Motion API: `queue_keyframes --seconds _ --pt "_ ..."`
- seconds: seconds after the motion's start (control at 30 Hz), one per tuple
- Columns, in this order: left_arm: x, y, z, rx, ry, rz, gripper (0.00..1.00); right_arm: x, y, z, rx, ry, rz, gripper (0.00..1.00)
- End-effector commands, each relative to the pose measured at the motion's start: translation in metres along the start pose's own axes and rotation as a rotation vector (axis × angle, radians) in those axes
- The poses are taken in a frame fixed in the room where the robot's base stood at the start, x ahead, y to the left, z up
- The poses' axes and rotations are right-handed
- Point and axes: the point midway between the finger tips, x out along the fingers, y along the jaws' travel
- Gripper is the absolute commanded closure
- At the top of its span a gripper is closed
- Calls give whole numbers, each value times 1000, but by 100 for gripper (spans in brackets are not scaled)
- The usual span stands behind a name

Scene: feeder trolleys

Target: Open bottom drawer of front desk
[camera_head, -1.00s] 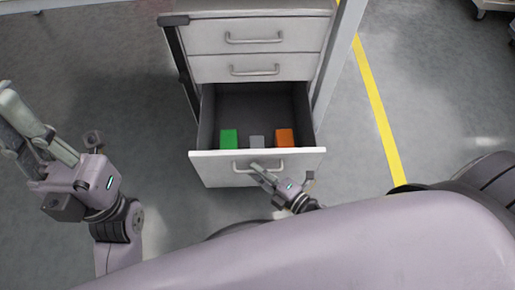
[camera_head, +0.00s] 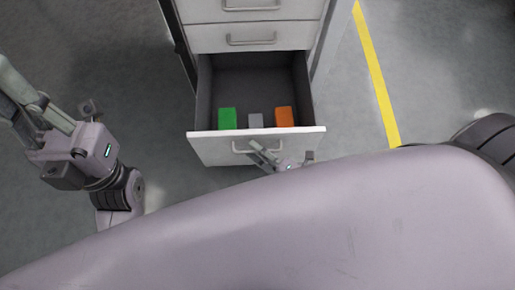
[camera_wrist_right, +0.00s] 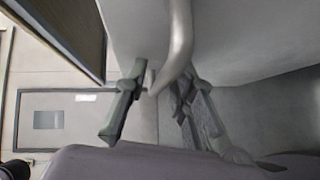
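The bottom drawer (camera_head: 205,148) of the desk is pulled well out in the head view. It holds a green block (camera_head: 227,118), a grey block (camera_head: 255,121) and an orange block (camera_head: 285,116). My right gripper (camera_head: 259,151) is at its front handle (camera_head: 240,150). My left gripper (camera_head: 25,103) is open and empty, away from the desk at the left.
Two shut drawers show above, the nearer one with its own handle (camera_head: 251,42). My arm covers the lower part of the head view. Grey floor is free on both sides of the desk, with a yellow line (camera_head: 376,75) at the right.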

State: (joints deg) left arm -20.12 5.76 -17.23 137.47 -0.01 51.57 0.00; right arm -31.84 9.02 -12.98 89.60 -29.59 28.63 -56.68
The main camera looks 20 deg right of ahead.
Motion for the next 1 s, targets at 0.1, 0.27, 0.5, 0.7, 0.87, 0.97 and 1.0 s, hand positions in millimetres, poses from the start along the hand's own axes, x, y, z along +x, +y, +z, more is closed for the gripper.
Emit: queue_keyframes --seconds 0.1,0.27,0.5,0.7,0.87,0.97,1.0 --pt "0 0 0 0 0 0 100 0 0 0 -1 0 0 70" --pt "0 0 0 1 1 0 100 0 0 0 -1 1 -1 70" --pt "1 -1 -1 2 5 -1 100 -17 -1 -1 0 1 -4 70" --pt "1 0 0 1 3 0 100 -59 -1 -1 0 1 -5 70" --pt "1 0 0 1 2 0 100 -91 -1 0 0 0 -4 70" --pt "0 0 0 1 2 0 100 -106 -1 0 -1 1 -3 70" --pt "0 0 0 1 2 0 100 -110 -1 0 -1 0 -2 70"
